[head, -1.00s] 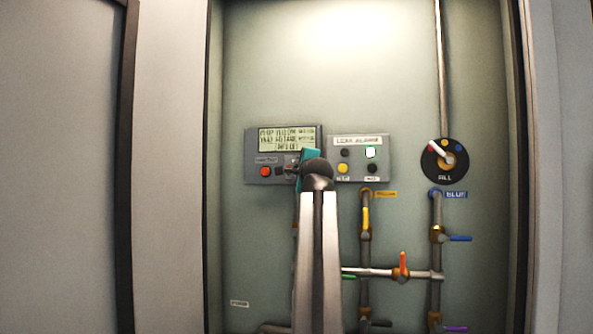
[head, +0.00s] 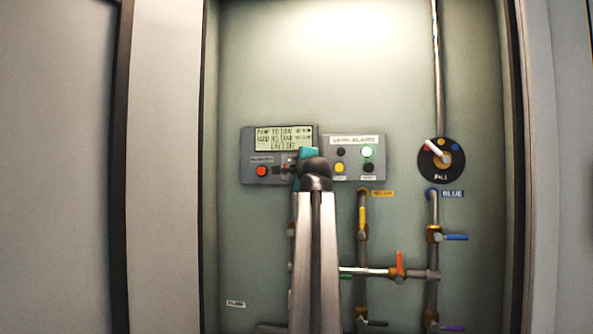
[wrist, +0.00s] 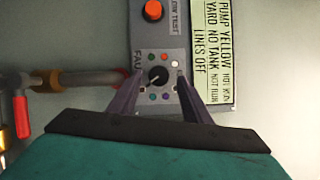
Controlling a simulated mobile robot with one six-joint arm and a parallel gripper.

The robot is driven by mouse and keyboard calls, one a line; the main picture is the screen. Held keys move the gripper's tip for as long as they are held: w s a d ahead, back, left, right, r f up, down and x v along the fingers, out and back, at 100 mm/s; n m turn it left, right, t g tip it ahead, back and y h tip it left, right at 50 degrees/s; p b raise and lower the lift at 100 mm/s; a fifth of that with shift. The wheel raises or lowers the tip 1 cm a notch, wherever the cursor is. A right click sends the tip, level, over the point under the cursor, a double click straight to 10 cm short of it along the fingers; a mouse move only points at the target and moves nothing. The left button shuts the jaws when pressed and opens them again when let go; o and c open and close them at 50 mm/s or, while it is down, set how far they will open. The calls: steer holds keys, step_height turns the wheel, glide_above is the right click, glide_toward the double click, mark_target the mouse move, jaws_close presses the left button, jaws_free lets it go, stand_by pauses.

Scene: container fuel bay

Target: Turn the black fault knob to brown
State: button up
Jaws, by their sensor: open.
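The black fault knob (wrist: 158,76) is on the grey panel in the wrist view, with small coloured dots around it, among them red, white, green and blue. A brown dot is too small to make out for sure. My gripper (wrist: 157,78) is open, one finger on each side of the knob. Whether the fingers touch it I cannot tell. In the head view, my gripper (head: 290,168) is at the panel's lower right, and my arm and gripper largely hide the knob.
The panel also holds an orange button (head: 262,171) and a display (head: 284,138). Right of it are the leak alarm box (head: 367,168), a black dial (head: 441,160) and pipes with coloured valve handles (head: 399,262). A red valve handle (wrist: 22,115) shows left in the wrist view.

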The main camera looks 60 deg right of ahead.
steer(key=p+v, duration=0.2)
steer(key=v, duration=1)
steer(key=shift+s+a, duration=0.2)
steer(key=shift+s, duration=0.05)
steer(key=shift+r, duration=0.15)
stand_by(0.4)
